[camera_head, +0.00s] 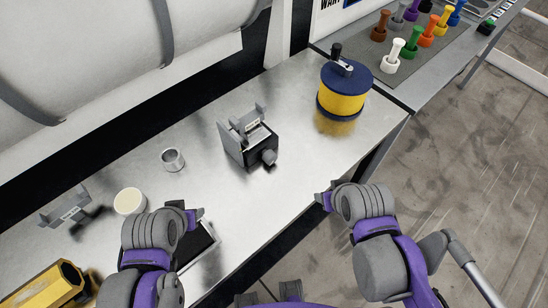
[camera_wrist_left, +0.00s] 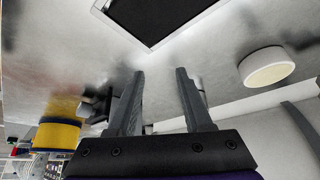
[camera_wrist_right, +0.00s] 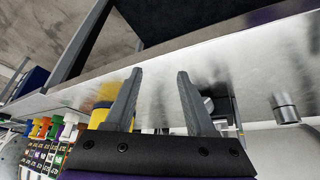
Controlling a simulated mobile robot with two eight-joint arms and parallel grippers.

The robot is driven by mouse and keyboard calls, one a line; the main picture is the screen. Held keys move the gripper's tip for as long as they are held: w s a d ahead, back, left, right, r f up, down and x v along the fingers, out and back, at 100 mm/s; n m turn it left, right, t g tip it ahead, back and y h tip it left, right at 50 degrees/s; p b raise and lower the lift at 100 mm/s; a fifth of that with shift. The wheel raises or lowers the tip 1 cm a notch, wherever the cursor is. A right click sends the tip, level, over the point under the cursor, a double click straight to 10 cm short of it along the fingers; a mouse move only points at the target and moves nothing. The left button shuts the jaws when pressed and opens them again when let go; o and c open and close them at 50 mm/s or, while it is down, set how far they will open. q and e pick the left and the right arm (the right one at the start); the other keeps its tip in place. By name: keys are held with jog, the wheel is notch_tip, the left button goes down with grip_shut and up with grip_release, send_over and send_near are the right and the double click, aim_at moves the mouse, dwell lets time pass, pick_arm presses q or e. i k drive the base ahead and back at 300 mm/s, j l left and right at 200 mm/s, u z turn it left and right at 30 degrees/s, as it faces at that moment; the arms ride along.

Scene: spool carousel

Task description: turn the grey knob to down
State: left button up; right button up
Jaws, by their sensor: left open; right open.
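The grey knob (camera_head: 269,157) sticks out of the front of a dark box with a grey bracket (camera_head: 242,128) near the middle of the table, in the head view. Its pointing direction is hard to tell at this size. My left gripper (camera_head: 188,208) is open and empty, in front and left of the knob, over a dark framed panel. My right gripper (camera_head: 328,193) is open and empty, right of the knob by the table's front edge. Neither touches the knob. The left wrist view (camera_wrist_left: 160,70) and right wrist view (camera_wrist_right: 160,70) show spread fingers with nothing between them.
A yellow and blue crank drum (camera_head: 342,92) stands right of the box. A metal cup (camera_head: 172,160), a white round piece (camera_head: 129,202) and a grey bracket (camera_head: 66,209) stand to the left. Colored pegs stand on a far mat (camera_head: 411,62). The metal table (camera_head: 215,185) is bare between knob and grippers.

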aim_at(269, 156)
jog(key=l+u, duration=0.1)
jog(key=u, duration=1.1)
jog(key=l+u, duration=0.4)
jog(key=k+l+u, duration=0.15)
jog(key=u, duration=0.25)
jog(key=k+l+u, duration=0.1)
jog(key=u, duration=0.35)
jog(key=k+l+u, duration=0.45)
jog(key=k+l, duration=0.25)
jog(key=k, duration=0.2)
jog(key=k+l, duration=0.3)
jog(key=k+u, duration=0.05)
jog(key=k, duration=0.05)
